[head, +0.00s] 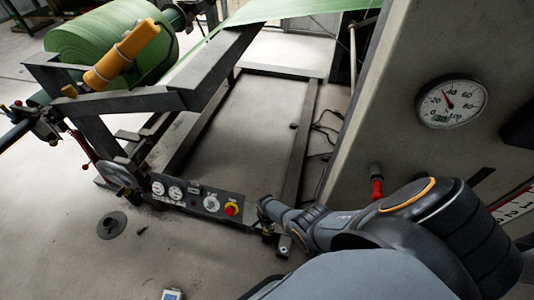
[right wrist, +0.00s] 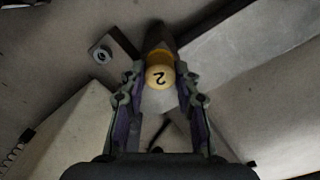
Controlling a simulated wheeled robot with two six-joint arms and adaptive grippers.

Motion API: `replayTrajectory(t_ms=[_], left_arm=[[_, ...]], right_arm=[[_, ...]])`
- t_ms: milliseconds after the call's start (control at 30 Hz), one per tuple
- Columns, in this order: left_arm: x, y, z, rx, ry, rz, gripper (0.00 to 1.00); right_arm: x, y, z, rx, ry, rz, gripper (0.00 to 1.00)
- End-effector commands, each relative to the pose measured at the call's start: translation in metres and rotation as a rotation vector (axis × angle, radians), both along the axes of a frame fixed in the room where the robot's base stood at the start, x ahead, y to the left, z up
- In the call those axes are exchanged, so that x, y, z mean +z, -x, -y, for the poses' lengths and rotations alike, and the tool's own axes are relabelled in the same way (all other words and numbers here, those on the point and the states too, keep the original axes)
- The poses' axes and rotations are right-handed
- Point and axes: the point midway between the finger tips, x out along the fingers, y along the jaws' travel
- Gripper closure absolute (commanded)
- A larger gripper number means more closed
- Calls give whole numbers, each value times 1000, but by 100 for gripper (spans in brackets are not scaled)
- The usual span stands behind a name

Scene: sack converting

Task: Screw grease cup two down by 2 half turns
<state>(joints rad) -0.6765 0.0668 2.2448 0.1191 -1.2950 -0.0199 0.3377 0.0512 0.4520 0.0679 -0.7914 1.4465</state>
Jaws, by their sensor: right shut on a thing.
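Grease cup two (right wrist: 160,76) is a yellow round cap with a black "2" on it, seen from above in the right wrist view, the digit turned over. My right gripper (right wrist: 158,84) has one finger on each side of the cap and is shut on it. In the head view my right arm reaches in from the right, and the right gripper (head: 268,232) is low beside the end of the control panel. The cup itself is hard to make out there. My left gripper is not in view.
A control panel (head: 198,198) with gauges and a red emergency button (head: 231,209) lies just left of the right gripper. A green roll (head: 95,45) sits on the dark frame behind. A grey cabinet with a dial gauge (head: 452,103) stands at right. Floor at front left is mostly clear.

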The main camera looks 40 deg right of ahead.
Motion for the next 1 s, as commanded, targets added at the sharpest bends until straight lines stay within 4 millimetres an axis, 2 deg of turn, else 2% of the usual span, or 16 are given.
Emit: replayTrajectory(t_ms=[467,500,633,667,1000], left_arm=[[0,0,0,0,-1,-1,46],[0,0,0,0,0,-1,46],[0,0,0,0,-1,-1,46],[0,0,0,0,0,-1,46],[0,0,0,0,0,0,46]], right_arm=[[-1,1,0,-14,0,-1,100],[-1,1,0,-14,0,-1,66],[0,1,0,-13,0,-1,49],[0,1,0,-13,0,-1,46],[1,0,0,-13,0,1,46]])
